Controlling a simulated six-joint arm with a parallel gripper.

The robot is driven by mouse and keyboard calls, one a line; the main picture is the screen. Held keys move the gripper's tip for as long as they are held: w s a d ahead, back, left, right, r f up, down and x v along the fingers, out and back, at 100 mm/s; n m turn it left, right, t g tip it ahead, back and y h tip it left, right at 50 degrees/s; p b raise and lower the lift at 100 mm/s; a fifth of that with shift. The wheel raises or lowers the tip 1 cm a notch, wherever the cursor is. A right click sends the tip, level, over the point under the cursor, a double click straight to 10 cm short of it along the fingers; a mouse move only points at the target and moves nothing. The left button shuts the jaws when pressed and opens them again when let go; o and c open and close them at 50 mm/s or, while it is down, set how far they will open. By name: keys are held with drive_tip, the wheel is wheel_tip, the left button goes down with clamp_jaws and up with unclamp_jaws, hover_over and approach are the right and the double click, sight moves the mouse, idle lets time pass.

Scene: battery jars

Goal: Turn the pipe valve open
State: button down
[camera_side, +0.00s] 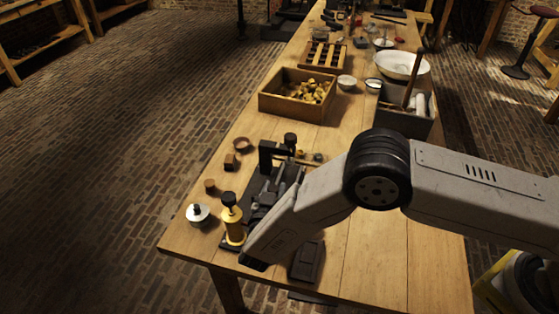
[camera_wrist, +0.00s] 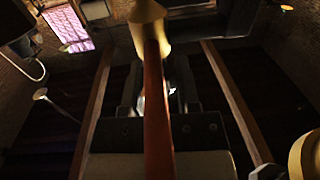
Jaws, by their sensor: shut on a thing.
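I cannot make out a pipe valve for certain in either view. In the side view, a dark fixture (camera_side: 266,156) stands near the table's front end, with a brass cylinder with a black knob (camera_side: 234,226) at its left. My arm reaches down over the fixture and hides part of it. In the wrist view, my gripper (camera_wrist: 165,95) is dark and partly covered. A reddish-brown rod (camera_wrist: 157,110) with a cream, flared top (camera_wrist: 147,20) stands in front of it. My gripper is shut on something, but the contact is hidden.
A wooden box of brass pieces (camera_side: 296,95), a grey bin (camera_side: 405,120) and a white basin (camera_side: 402,66) stand farther back on the table (camera_side: 375,260). Bare tabletop shows at the right front.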

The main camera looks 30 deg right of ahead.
drive_tip(key=shift+m+g+h, duration=0.9)
drive_tip(key=shift+g+h, duration=0.2)
drive_tip(key=shift+c, duration=1.7)
unclamp_jaws()
drive_tip(key=shift+a, duration=0.1)
drive_tip(key=shift+v, duration=3.85)
